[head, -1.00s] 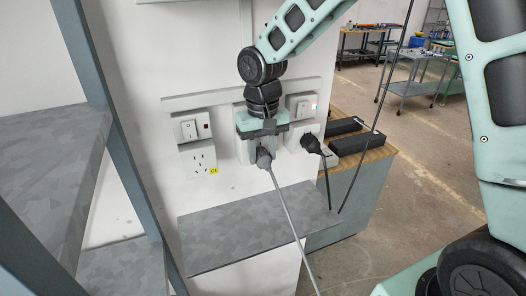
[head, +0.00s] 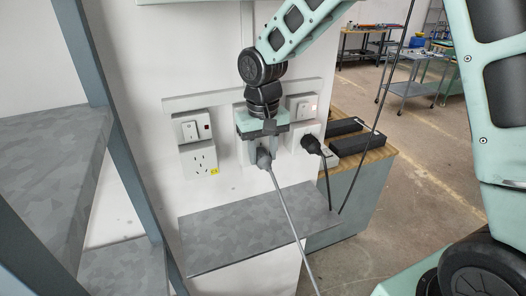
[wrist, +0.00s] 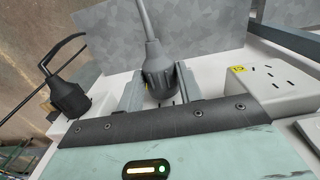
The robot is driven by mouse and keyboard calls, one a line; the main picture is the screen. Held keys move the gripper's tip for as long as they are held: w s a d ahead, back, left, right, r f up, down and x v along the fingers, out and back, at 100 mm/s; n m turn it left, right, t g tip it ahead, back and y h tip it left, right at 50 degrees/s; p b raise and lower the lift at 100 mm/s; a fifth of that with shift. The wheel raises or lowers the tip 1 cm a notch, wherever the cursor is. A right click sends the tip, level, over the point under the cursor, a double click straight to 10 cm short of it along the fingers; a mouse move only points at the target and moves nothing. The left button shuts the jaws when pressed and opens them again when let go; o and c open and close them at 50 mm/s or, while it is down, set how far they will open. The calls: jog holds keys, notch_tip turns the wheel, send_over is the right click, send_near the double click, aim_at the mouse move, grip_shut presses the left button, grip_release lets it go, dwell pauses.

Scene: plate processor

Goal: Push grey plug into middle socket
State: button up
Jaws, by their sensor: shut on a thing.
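The grey plug (head: 263,158) is at the middle socket, with its grey cord running down to the lower right. In the wrist view the plug (wrist: 158,72) sits between the two fingers of my gripper (wrist: 158,90). My gripper (head: 262,150) is shut on it, in front of the wall. The middle socket is mostly hidden behind my gripper and the plug, so I cannot tell how far the plug's pins are in.
The left socket (head: 199,160) is empty, with a switch (head: 190,128) above it. A black plug (head: 311,145) is in the right socket, close beside my gripper. A grey shelf (head: 250,235) juts out below the sockets.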

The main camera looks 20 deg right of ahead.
jog(key=shift+w, duration=0.5)
jog(key=o, duration=1.1)
